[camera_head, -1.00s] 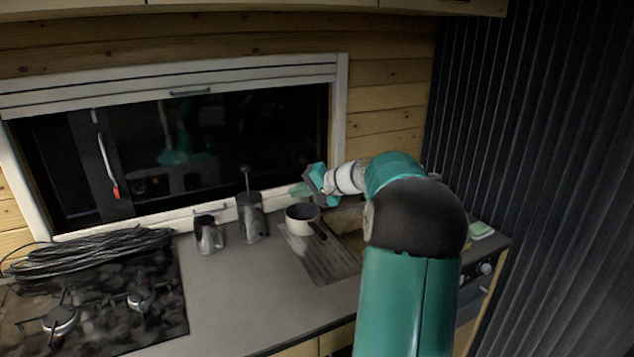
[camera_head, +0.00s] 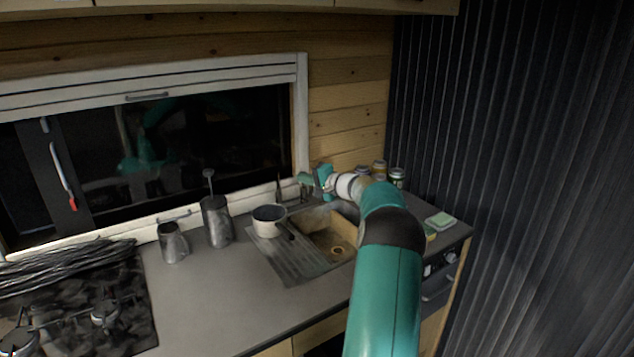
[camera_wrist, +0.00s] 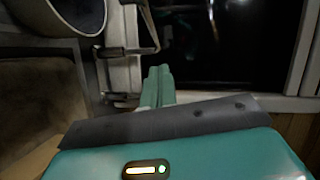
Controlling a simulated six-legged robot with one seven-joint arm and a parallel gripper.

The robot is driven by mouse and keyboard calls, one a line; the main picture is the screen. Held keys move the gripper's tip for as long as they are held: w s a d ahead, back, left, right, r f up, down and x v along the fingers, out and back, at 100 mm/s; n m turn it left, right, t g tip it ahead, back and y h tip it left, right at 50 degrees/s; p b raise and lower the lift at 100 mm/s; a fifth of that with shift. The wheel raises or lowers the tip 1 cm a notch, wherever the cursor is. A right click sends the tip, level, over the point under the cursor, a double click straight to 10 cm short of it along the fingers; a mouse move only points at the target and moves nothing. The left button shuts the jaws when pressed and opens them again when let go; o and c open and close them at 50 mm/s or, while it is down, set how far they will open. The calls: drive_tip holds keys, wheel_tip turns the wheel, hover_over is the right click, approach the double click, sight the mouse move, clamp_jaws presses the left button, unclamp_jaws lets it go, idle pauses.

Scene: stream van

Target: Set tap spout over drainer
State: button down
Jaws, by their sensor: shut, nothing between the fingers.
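The metal tap (camera_wrist: 138,50) shows in the wrist view as a thin bent pipe just beyond and to the left of my fingertips. Its spout reaches left toward the pan and drainer side. I cannot tell whether my fingers touch it. My gripper (camera_wrist: 160,72) has its two teal fingers together, with nothing held between them. In the head view my gripper (camera_head: 305,179) is behind the sink, near the window's right edge, and the tap is hard to make out there. The ribbed drainer (camera_head: 292,262) lies left of the sink basin (camera_head: 335,246).
A pan (camera_head: 268,220) stands on the drainer's back part, with its handle toward the basin. Jars (camera_head: 379,168) stand behind my arm, and a sponge (camera_head: 440,220) lies at right. The front counter (camera_head: 215,305) is clear.

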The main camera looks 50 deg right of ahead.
sight(279, 189)
drive_tip(key=w+a, duration=0.1)
drive_tip(key=w, duration=0.1)
drive_tip(key=w+a+f, duration=0.1)
drive_tip(key=a, duration=0.1)
drive_tip(key=shift+w+a, duration=0.1)
drive_tip(key=shift+w, duration=0.3)
drive_tip(key=shift+w, duration=0.1)
drive_tip(key=shift+w+a, duration=0.55)
drive_tip(key=shift+a, duration=0.35)
drive_tip(key=shift+w+a, duration=0.5)
drive_tip(key=shift+a, duration=0.4)
drive_tip(key=shift+s, duration=0.1)
